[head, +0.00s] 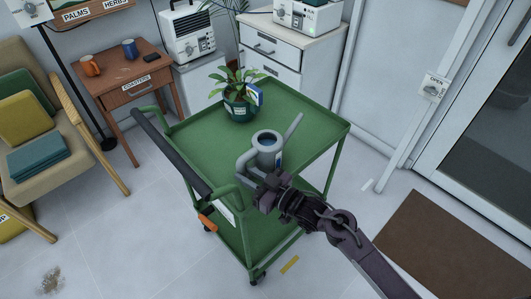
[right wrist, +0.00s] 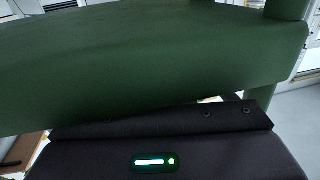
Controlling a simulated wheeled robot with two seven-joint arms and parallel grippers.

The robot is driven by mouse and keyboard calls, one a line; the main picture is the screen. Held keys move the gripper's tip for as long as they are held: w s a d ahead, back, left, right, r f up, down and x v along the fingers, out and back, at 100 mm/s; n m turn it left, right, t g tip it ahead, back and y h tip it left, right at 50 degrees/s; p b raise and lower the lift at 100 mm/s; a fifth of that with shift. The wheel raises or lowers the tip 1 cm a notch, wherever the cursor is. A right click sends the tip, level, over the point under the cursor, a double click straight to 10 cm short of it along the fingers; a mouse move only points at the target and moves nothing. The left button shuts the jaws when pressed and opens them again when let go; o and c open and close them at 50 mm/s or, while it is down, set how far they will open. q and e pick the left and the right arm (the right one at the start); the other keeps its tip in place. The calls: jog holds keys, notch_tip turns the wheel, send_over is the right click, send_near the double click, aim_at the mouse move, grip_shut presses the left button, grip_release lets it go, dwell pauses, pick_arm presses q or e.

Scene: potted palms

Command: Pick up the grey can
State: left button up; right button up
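The grey can (head: 268,148) is a watering can standing upright on the top tray of the green cart (head: 305,125). Its spout points up to the right and its looped handle (head: 243,163) is on the left, toward the near edge. My right gripper (head: 264,184) is at the near edge of the tray, just below the can and its handle in the picture. Whether it touches the handle, and whether its fingers are open, I cannot tell. The right wrist view shows a large green surface close up and no can. My left gripper is not in view.
A potted plant (head: 240,95) with a small blue-and-white tag stands behind the can on the tray. The cart's black push handle (head: 170,150) is at left. A wooden side table (head: 123,75) holds two mugs. A brown mat (head: 445,245) lies on the floor at right.

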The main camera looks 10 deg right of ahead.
grip_shut()
jog(key=shift+r, duration=0.1)
